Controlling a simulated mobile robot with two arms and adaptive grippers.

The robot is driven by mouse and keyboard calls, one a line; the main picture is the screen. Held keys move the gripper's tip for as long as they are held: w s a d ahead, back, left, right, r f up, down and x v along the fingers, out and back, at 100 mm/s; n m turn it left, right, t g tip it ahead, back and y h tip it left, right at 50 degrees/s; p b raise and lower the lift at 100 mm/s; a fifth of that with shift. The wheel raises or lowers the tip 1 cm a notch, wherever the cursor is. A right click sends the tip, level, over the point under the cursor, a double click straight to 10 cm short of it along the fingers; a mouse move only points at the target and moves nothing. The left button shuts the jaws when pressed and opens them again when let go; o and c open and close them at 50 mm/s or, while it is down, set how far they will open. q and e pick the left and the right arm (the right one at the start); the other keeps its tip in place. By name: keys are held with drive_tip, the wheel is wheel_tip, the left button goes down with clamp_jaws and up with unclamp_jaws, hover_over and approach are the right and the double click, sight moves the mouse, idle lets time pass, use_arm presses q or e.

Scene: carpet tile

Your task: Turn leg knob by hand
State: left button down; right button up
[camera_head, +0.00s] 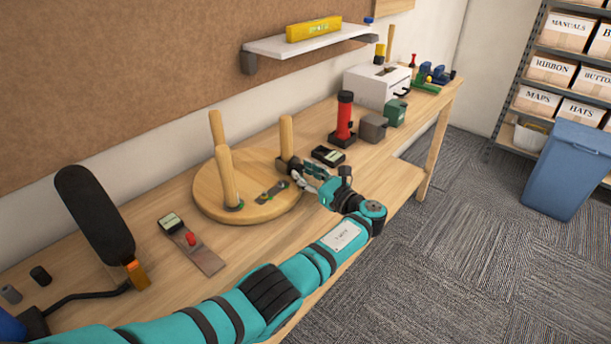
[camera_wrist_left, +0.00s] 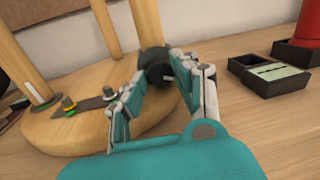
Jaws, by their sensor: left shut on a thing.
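A round wooden stool seat (camera_head: 207,191) lies upside down on the workbench with three legs standing up from it. The near leg (camera_head: 228,178) and the back leg (camera_head: 217,128) are upright, and the right leg (camera_head: 286,138) stands by my gripper. In the left wrist view a black knob (camera_wrist_left: 154,62) surrounds the foot of that right leg (camera_wrist_left: 146,22). My left gripper (camera_head: 294,169) is shut on the knob from the right, one finger on each side. Its fingers hide part of the knob. My right gripper is in neither view.
A dark metal plate with fittings (camera_head: 271,191) lies on the seat. A small black tray (camera_head: 328,155) and a red cylinder on a black base (camera_head: 344,117) stand just beyond my gripper. A plate with a red knob (camera_head: 199,250) lies left of the seat. A shelf (camera_head: 310,42) hangs above.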

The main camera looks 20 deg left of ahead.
use_arm(q)
drive_tip(key=shift+f+n+b, duration=0.25)
drive_tip(key=shift+n+b, duration=0.05)
drive_tip(key=shift+n, duration=0.3)
drive_tip(key=shift+r+n, duration=0.2)
drive_tip(key=shift+n, duration=0.1)
drive_tip(key=c, duration=1)
unclamp_jaws()
drive_tip(key=v, duration=1.2)
drive_tip(key=shift+f, duration=0.1)
